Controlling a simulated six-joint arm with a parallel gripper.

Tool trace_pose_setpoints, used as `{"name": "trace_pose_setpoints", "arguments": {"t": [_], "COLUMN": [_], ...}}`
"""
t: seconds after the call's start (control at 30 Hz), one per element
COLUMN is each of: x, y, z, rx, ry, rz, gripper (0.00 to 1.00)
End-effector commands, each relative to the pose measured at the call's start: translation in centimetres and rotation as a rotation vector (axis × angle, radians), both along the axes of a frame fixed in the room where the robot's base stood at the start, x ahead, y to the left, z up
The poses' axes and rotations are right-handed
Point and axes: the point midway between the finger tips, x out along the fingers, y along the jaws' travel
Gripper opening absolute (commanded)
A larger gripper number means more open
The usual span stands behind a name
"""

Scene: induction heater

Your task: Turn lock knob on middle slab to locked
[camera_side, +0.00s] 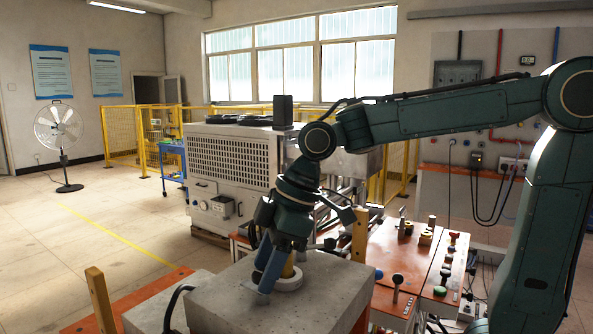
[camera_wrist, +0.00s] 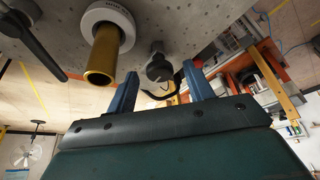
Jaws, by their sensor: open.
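The grey concrete slab (camera_side: 322,291) fills the lower middle of the side view; its pitted face (camera_wrist: 225,20) is along the top of the wrist view. A white ring (camera_side: 289,281) with a brass cylinder (camera_wrist: 104,55) stands on it. A dark round knob (camera_wrist: 159,68) is on the slab beside the cylinder; I cannot read its lock position. My gripper (camera_side: 268,268) points down at the slab. Its blue fingers are apart in the wrist view (camera_wrist: 160,76), one on each side of the knob, with visible gaps. In the side view the gripper hides the knob.
A black handle (camera_wrist: 30,34) sticks out at the slab's other side, near the cylinder. An orange bench (camera_side: 408,262) with several knobs and buttons stands to the right. A wooden post (camera_side: 360,236) rises behind the slab, another (camera_side: 100,298) at front left.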

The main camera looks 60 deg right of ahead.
Motion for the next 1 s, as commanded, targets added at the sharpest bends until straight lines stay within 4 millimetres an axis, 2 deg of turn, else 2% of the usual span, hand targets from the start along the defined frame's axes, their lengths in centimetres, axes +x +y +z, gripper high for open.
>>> {"name": "trace_pose_setpoints", "arguments": {"t": [0.1, 0.13, 0.33, 0.73, 1.0], "x": [0.00, -0.01, -0.01, -0.06, -0.18], "y": [0.00, 0.01, 0.00, 0.08, 0.25], "z": [0.00, 0.00, 0.01, 0.03, 0.04], "rx": [0.000, 0.000, 0.000, 0.000, 0.001], "ry": [0.000, 0.000, 0.000, 0.000, -0.001], "rz": [0.000, 0.000, 0.000, -0.039, -0.172], "gripper": [0.52, 0.48, 0.09, 0.08, 0.08]}}
